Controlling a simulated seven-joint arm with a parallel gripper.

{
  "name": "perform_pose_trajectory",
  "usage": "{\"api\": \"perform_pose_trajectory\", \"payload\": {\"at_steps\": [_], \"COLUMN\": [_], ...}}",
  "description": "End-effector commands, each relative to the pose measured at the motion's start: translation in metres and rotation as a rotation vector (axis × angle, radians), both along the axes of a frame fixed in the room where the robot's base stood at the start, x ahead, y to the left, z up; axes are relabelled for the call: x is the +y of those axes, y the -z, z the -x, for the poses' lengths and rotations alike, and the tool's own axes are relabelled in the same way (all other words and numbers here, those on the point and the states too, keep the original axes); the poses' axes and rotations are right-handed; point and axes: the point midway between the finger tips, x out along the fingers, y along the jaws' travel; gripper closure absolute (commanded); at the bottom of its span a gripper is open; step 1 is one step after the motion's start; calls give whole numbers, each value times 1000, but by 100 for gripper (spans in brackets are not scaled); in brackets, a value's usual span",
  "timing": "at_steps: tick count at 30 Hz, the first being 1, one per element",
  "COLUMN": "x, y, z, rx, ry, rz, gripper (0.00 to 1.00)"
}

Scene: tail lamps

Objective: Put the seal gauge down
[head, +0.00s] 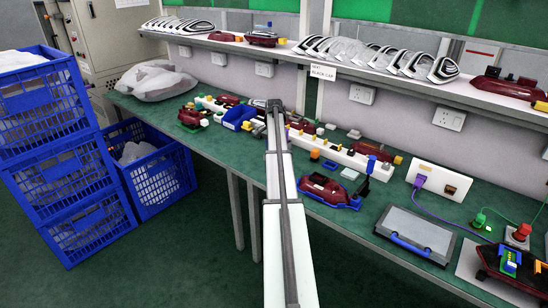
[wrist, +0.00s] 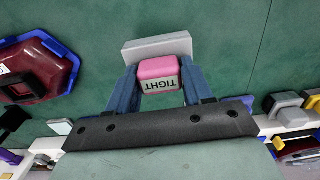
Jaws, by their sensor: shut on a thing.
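The seal gauge shows in the wrist view as a pink block (wrist: 160,68) with a white face marked "TIGHT", joined to or against a light grey plate (wrist: 150,46). My gripper (wrist: 158,78) is shut on the pink block, with one blue finger on each side of it. The green bench top (wrist: 100,32) lies beyond the plate; I cannot tell whether the plate touches it. In the head view my gripper (head: 274,104) is at the end of my arm, over the back part of the bench. The gauge cannot be made out there.
In the wrist view a dark red lamp (wrist: 35,70) in a blue holder lies left, and small blocks (wrist: 285,105) lie right.

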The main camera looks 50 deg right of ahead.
Motion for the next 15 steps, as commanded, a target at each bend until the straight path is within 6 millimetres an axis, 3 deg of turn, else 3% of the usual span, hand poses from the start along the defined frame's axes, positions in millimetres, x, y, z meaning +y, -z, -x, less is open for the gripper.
{"api": "perform_pose_trajectory", "payload": {"at_steps": [9, 15], "x": [0, 0], "y": [34, 34], "z": [0, 0], "rx": [1, 0], "ry": [-1, -1], "rz": [-1, 0], "gripper": [91, 91]}}
